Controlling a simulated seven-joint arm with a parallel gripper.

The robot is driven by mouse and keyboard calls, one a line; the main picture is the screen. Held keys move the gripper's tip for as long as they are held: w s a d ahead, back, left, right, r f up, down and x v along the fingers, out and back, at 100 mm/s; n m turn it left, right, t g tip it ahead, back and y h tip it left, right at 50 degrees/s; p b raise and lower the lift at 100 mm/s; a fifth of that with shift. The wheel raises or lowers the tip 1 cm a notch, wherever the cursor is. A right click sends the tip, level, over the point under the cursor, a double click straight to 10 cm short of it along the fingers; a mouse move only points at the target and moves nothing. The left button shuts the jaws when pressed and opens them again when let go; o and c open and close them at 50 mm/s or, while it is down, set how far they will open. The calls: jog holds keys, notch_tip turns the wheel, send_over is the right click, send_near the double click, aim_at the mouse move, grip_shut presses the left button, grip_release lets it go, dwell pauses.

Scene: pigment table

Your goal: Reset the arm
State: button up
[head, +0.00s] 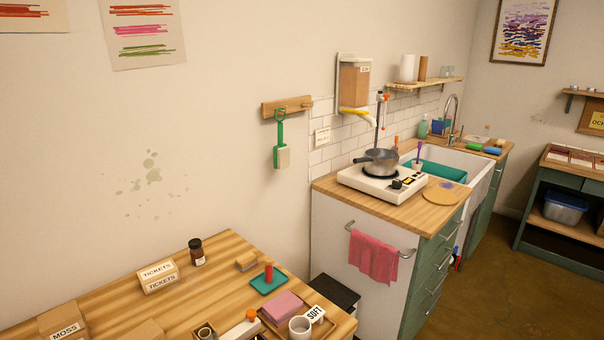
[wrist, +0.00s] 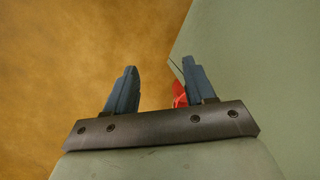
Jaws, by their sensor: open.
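My gripper (wrist: 159,66) shows in the wrist view with its two dark blue-grey fingers spread apart. Nothing is between the fingertips. Brown floor (wrist: 90,60) lies beyond the left finger, and a flat pale green surface (wrist: 265,80) fills the right side. A small red thing (wrist: 178,94) shows beside the right finger, partly hidden by it; I cannot tell what it is. I cannot make out my gripper in the head view.
In the head view, a wooden table (head: 215,302) holds boxes, a jar and trays. A counter (head: 412,212) carries a hotplate (head: 370,184) with a pot (head: 381,163). A pink towel (head: 372,258) hangs on its side. Open floor (head: 490,290) lies at the right.

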jog(key=s+f+n+g+h, duration=0.1)
jog(key=s+f+g, duration=0.1)
jog(key=s, duration=1)
jog(key=s+f+n+g+h, duration=0.1)
jog(key=s+f+g, duration=0.1)
jog(key=s, duration=1)
jog(key=shift+a+f, duration=0.3)
jog(key=shift+f, duration=0.5)
